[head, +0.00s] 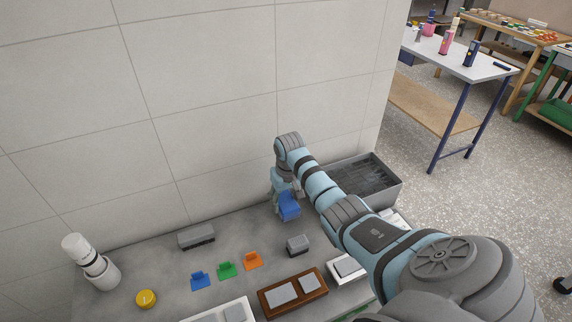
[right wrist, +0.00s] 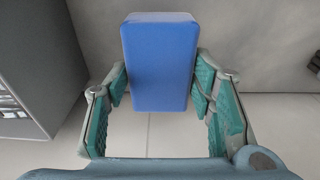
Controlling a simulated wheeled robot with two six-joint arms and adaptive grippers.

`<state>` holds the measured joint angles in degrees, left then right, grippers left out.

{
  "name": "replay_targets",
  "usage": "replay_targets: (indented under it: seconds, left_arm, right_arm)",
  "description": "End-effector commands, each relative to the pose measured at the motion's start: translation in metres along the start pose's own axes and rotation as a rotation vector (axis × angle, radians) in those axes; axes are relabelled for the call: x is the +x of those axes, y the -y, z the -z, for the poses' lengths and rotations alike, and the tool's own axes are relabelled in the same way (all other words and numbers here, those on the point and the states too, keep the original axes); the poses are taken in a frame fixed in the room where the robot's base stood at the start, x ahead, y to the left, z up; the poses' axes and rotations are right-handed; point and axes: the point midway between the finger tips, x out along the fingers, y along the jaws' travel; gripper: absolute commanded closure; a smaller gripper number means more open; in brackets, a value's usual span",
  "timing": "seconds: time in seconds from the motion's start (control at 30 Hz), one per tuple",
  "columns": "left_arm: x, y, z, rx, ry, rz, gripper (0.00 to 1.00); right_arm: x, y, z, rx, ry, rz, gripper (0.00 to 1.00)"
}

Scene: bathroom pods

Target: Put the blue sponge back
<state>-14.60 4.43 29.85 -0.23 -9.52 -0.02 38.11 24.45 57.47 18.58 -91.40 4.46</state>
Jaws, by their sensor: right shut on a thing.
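The blue sponge (head: 289,207) is a plain blue block. My right gripper (head: 285,194) is shut on it and holds it near the back of the grey counter (head: 225,232), close to the tiled wall. In the right wrist view the sponge (right wrist: 160,60) sits between the teal finger pads and sticks out past them. I cannot tell how far it is above the counter. A small blue holder with a raised tab (head: 200,281) stands on the counter, left of the gripper, beside a green one (head: 227,271) and an orange one (head: 252,262). My left gripper is not in view.
A dark grey bin (head: 385,190) stands right of the gripper. Grey brushes (head: 196,237) (head: 298,245), a brown tray (head: 319,288), a white tray (head: 192,318), a yellow round item (head: 146,298) and a white cup with a bottle (head: 103,273) occupy the counter.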

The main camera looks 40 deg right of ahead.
Motion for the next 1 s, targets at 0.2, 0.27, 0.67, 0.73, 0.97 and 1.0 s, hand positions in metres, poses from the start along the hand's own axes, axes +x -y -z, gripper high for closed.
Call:
replay_targets:
  seconds: [0.2, 0.27, 0.67, 0.73, 0.97, 1.0]
  left_arm:
    - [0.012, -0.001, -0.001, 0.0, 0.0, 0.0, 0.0]
    - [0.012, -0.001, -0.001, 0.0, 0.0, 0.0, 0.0]
    - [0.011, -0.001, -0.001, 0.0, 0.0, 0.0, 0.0]
    - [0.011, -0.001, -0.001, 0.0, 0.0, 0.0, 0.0]
    - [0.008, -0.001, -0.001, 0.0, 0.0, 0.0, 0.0]
    - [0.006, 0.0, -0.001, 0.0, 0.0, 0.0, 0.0]
  right_arm:
    - [0.04, -0.002, -0.006, 0.003, 0.001, -0.001, 0.78]
    - [0.041, -0.002, -0.006, 0.002, 0.0, -0.002, 0.78]
    - [0.039, -0.002, -0.006, 0.003, 0.001, -0.001, 0.31]
    - [0.039, -0.002, -0.006, 0.003, 0.0, -0.001, 0.31]
    - [0.034, -0.002, -0.005, 0.003, -0.001, -0.001, 0.31]
    - [0.029, -0.002, -0.005, 0.003, -0.001, -0.001, 0.31]
